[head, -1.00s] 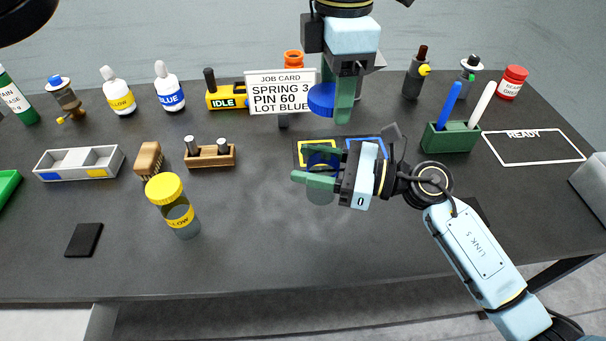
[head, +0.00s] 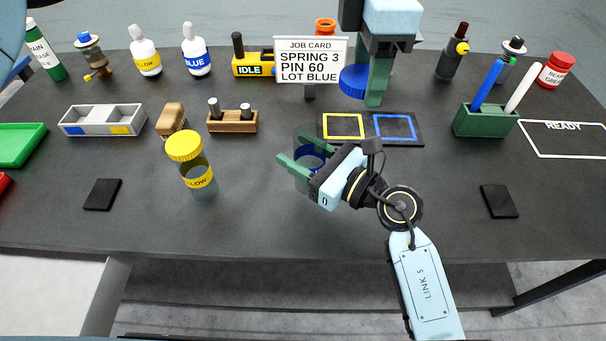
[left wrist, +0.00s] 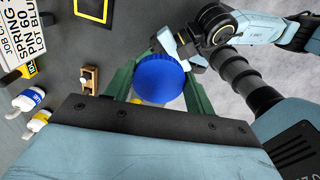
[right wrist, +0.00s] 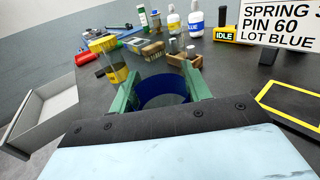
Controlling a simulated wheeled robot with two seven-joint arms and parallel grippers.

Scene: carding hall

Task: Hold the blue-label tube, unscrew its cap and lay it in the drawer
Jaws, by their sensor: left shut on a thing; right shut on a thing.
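My left gripper (head: 368,92) is shut on the blue cap (head: 354,82) and holds it above the table in front of the job card. The round cap also shows between the green fingers in the left wrist view (left wrist: 160,78). My right gripper (head: 296,156) is shut on the blue-label tube (head: 309,160), a clear tube with a blue band. In the right wrist view the tube (right wrist: 163,92) is open at the top; cap and tube are apart. The drawer (right wrist: 42,118) stands open and pale grey at the left of the right wrist view. Its inside is partly visible.
A yellow-capped tube (head: 190,160) stands left of my right gripper. A mat with yellow and blue squares (head: 420,132) lies behind it. A wooden block (head: 232,122), the job card (head: 311,62) and a green pen holder (head: 486,120) stand around. The front table middle is clear.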

